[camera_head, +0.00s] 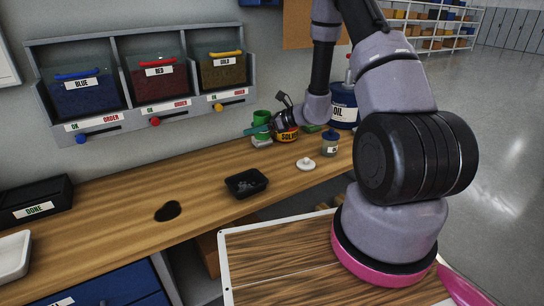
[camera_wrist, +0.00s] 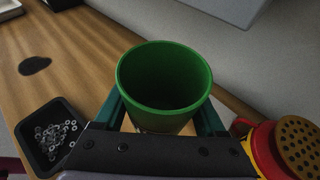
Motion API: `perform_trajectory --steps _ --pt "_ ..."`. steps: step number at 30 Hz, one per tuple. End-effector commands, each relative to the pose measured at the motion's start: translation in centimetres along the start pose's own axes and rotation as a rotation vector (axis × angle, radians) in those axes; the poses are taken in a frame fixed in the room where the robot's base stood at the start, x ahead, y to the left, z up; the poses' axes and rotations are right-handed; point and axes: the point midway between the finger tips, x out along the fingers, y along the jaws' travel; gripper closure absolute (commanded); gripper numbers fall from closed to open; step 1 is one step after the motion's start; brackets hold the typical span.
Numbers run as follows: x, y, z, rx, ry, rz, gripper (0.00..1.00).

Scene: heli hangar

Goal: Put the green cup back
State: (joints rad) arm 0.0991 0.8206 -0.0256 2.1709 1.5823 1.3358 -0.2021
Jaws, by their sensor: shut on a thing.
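The green cup (camera_wrist: 163,112) is upright between the teal fingers of my gripper in the wrist view, its mouth open and the inside dark. In the head view the cup (camera_head: 262,117) is at the back of the wooden bench near the wall. My gripper (camera_head: 262,129) is shut on it from the sides. A pale and green shape shows just below the fingers in the head view. I cannot tell whether the cup touches anything beneath it.
A yellow-red solvent can (camera_head: 287,135) stands close right of my gripper. A blue oil container (camera_head: 343,106), a small jar (camera_head: 330,143) and a white knobbed piece (camera_head: 305,163) are farther right. A black tray of washers (camera_head: 236,192) and a dark patch (camera_head: 168,211) lie nearer. Bins (camera_head: 160,102) hang behind.

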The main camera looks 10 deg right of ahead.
Motion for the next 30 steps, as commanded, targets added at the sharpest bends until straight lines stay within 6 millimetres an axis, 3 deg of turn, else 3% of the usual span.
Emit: perform_trajectory --steps 6,19,30 --pt "1.3 0.1 -3.5 0.01 0.005 -0.01 0.93" --pt "3.4 0.1 -8.4 0.007 0.004 -0.008 0.93" --pt "3.6 0.0 -9.0 0.005 0.003 -0.01 0.93"
